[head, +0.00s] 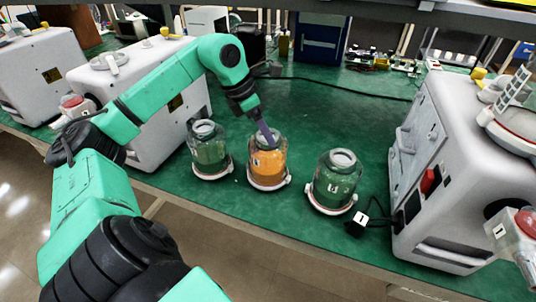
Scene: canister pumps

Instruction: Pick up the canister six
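Three glass canisters stand upright in a row on the green bench. The left one (209,152) holds dark green contents, the middle one (268,165) orange, and the right one (336,184) dark green with a pale mark. I cannot read a six on any of them. My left gripper (268,138) reaches down from behind to the top of the orange canister. Its purple fingers overlap the neck, and I cannot tell whether they touch or close on it. The orange canister rests on its white ring base. My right gripper is out of view.
A large white machine (440,170) stands right of the canisters, with a black plug and cable (362,222) beside it. Another white machine (150,110) stands at the left, behind my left arm. The green bench (310,115) behind the canisters is mostly clear, crossed by a dark cable.

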